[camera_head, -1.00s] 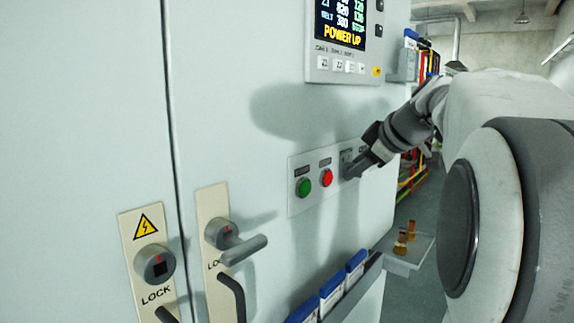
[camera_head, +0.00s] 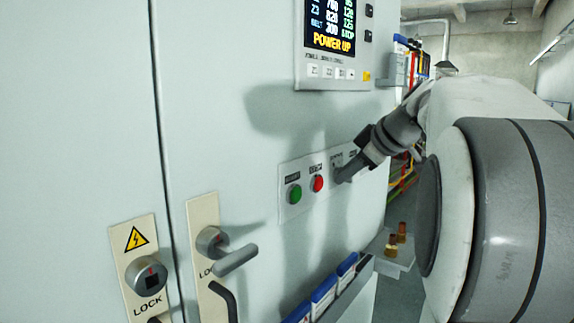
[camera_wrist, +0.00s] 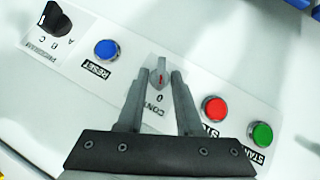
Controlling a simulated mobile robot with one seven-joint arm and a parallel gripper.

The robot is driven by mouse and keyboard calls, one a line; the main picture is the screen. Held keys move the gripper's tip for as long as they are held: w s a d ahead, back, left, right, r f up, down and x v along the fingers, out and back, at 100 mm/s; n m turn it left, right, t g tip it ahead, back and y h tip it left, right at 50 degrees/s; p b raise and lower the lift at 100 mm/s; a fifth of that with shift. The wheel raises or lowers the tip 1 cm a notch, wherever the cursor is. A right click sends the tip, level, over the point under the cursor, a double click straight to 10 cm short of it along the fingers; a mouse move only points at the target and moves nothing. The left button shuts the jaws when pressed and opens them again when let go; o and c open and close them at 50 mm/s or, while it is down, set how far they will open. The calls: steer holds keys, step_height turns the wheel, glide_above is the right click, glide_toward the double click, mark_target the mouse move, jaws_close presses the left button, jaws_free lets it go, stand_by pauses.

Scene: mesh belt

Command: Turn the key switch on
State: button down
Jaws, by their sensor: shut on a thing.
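The key switch (camera_wrist: 159,66) is a small silver-grey knob with a red mark, on a white plate marked "0" and a partly hidden label starting "CONT". In the wrist view my gripper (camera_wrist: 159,80) has its two grey fingers on either side of the knob, closed on it. In the head view my gripper (camera_head: 341,176) reaches the panel just right of the red button, and its fingers hide most of the switch there. How far the knob is turned is hard to tell.
The red button (camera_wrist: 214,108) and green button (camera_wrist: 261,134) sit close to the right finger. A blue button (camera_wrist: 106,49) and a black selector knob (camera_wrist: 56,18) are to the left. A display (camera_head: 333,27) reads "POWER UP".

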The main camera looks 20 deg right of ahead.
steer(key=p, duration=0.1)
steer(key=m+g+y+p, duration=0.1)
steer(key=p, duration=0.1)
steer(key=shift+w+d+r, duration=0.1)
steer(key=shift+d+r, duration=0.1)
steer(key=shift+r, duration=0.2)
steer(key=g+y+p, duration=0.1)
steer(key=p, duration=0.1)
steer(key=m+y+p, duration=0.1)
steer(key=p, duration=0.2)
steer(key=shift+w+d+m+g+y, duration=0.2)
steer(key=shift+m+g+y, duration=0.1)
steer(key=shift+g+y, duration=0.1)
steer(key=y+p, duration=0.1)
steer(key=p, duration=0.1)
steer(key=m+g+y+p, duration=0.1)
steer(key=p, duration=0.2)
steer(key=shift+d+f+y, duration=0.15)
steer(key=shift+d+y, duration=0.05)
steer(key=shift+y, duration=0.1)
steer(key=shift+w+f+m+g+y+p, duration=0.15)
steer(key=shift+m+g+y+p, duration=0.15)
steer(key=shift+m+y+p, duration=0.35)
steer(key=c, duration=0.9)
jaws_free()
steer(key=shift+f, duration=0.1)
